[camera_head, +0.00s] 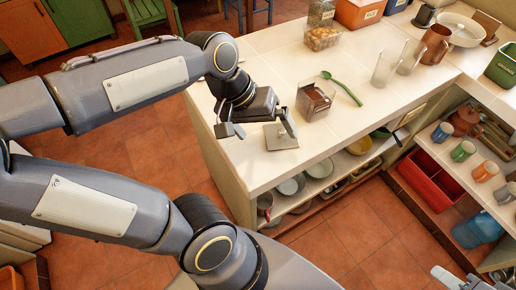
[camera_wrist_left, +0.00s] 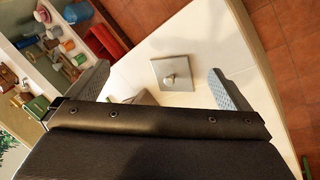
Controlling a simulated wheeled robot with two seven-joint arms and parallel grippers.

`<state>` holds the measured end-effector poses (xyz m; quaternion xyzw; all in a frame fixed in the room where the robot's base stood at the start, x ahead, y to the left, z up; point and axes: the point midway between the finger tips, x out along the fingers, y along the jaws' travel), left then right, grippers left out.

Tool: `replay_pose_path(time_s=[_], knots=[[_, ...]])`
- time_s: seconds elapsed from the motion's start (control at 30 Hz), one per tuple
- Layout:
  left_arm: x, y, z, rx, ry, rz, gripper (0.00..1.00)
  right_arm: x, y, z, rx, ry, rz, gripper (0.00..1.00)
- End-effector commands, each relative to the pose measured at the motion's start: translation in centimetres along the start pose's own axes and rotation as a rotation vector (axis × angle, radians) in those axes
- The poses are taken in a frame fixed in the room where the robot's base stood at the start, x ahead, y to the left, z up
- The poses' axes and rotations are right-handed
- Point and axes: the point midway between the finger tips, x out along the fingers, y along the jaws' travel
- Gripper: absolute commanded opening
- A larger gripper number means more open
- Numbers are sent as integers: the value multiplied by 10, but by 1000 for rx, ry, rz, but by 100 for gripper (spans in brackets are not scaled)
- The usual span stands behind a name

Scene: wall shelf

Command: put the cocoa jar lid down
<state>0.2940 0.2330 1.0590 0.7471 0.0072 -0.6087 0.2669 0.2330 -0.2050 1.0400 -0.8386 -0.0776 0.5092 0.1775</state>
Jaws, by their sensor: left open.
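The cocoa jar lid (camera_head: 281,137), a square grey plate with a small round knob, lies flat on the white counter near its front corner. It also shows in the left wrist view (camera_wrist_left: 166,76), knob towards the camera. My left gripper (camera_head: 259,130) is open above the counter, its fingers apart on either side of the lid and not closed on it. The fingers also show in the left wrist view (camera_wrist_left: 158,80). The clear cocoa jar (camera_head: 314,101) with brown contents stands open just right of the lid. Part of my right gripper (camera_head: 462,281) shows at the bottom right edge.
A green spoon (camera_head: 344,90) lies behind the jar. A clear container (camera_head: 322,30), two glasses (camera_head: 396,62) and a brown mug (camera_head: 436,46) stand farther back. Bowls and pans sit on the shelf below the counter.

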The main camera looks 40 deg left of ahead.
Motion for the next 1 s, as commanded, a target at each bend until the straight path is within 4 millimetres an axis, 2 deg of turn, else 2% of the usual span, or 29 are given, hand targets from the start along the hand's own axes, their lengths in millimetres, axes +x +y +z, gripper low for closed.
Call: replay_pose_path(time_s=[0.03,0.1,0.2,0.3,1.0], knots=[[-2,-3,18,55,49,37,100,0,0,0,0,0,0,36],[0,-4,38,134,106,66,100,0,0,0,0,0,0,36],[5,-6,56,220,172,77,100,0,0,0,0,0,0,36],[9,-6,65,268,208,77,100,0,0,0,0,0,0,36],[10,-6,68,285,217,76,100,0,0,0,0,0,0,36]])
